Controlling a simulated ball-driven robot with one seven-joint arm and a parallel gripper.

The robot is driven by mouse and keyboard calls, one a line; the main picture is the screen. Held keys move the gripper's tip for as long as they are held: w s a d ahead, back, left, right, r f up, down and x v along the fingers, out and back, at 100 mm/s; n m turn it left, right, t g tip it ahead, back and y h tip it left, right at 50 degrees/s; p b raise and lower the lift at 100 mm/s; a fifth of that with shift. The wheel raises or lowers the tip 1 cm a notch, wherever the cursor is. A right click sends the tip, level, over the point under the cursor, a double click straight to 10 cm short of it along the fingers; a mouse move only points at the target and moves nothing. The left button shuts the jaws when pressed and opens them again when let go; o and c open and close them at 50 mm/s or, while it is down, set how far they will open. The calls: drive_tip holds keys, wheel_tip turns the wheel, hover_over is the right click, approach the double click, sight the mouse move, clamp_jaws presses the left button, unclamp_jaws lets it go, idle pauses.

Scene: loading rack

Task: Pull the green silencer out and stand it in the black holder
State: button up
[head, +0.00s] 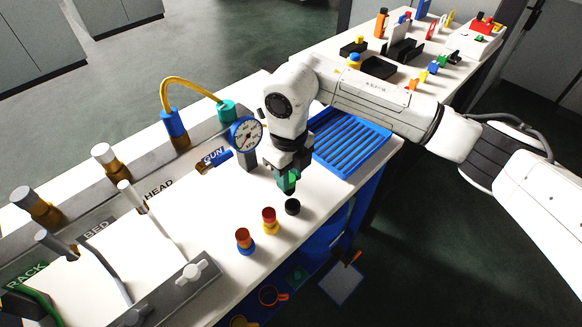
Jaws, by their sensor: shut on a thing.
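The green silencer (287,184) hangs below my gripper (288,170), whose dark fingers are shut on it. It looks roughly upright, above the white bench top. The black holder (292,207) is a small round black piece on the bench near its front edge. It stands just below and slightly right of the silencer in the picture, with a small visible gap between them. The fingers hide the silencer's upper part.
Two small holders with red-topped pieces, one yellow (269,226) and one blue (245,249), stand left of the black holder. A blue ribbed tray (352,140) lies behind right.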

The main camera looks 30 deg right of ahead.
sight(293, 190)
drive_tip(key=shift+d+f, duration=0.2)
drive_tip(key=shift+d, duration=0.25)
drive_tip(key=shift+f+b, duration=2.3)
drive_tip(key=shift+f, duration=0.55)
drive_tip(key=o, duration=1)
drive_tip(key=shift+o, duration=0.2)
